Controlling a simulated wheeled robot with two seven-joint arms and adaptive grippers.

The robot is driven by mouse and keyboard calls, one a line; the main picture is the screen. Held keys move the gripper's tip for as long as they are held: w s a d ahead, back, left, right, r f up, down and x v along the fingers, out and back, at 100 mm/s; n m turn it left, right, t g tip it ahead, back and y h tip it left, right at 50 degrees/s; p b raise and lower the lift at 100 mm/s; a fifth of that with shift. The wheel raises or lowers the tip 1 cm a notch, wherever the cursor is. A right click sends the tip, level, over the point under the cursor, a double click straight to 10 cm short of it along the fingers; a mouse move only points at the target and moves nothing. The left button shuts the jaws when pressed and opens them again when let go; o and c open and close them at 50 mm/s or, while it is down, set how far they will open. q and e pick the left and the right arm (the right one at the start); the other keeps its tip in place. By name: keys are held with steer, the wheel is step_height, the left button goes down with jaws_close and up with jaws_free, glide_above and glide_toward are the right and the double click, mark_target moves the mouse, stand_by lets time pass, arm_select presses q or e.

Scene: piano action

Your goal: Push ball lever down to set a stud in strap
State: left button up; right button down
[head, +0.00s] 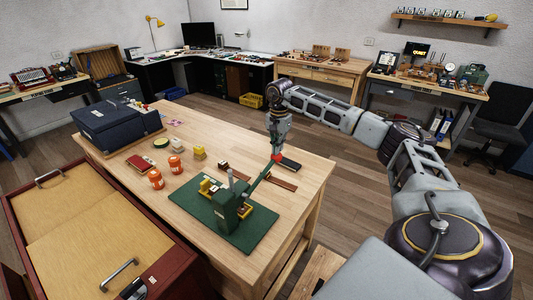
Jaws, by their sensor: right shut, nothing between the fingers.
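A green press (228,208) stands on a dark green mat (250,236) on the wooden table. Its lever (259,178) slants up and to the right and ends in a red ball (278,157). My right gripper (277,151) points down with its fingers shut and empty, right at the ball. I cannot tell whether it touches the ball. The lever is raised. A brown strap-like strip (282,183) lies on the table behind the press. I cannot make out a stud or what lies under the press head. My left gripper is not in view.
A dark flat item (291,165) lies near the ball. The table's front left is clear.

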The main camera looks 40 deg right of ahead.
steer(key=shift+r+p, duration=0.75)
steer(key=shift+r, duration=0.4)
steer(key=shift+r+p, duration=0.3)
steer(key=shift+r, duration=0.1)
steer(key=shift+r+p, duration=0.6)
steer(key=shift+r, duration=0.2)
arm_select(q)
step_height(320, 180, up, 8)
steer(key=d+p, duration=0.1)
steer(key=p, duration=0.3)
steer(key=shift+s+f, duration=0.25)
arm_select(e)
step_height(320, 180, up, 5)
steer(key=shift+r, duration=0.1)
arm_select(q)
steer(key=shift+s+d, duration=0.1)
arm_select(e)
steer(key=shift+s, duration=0.1)
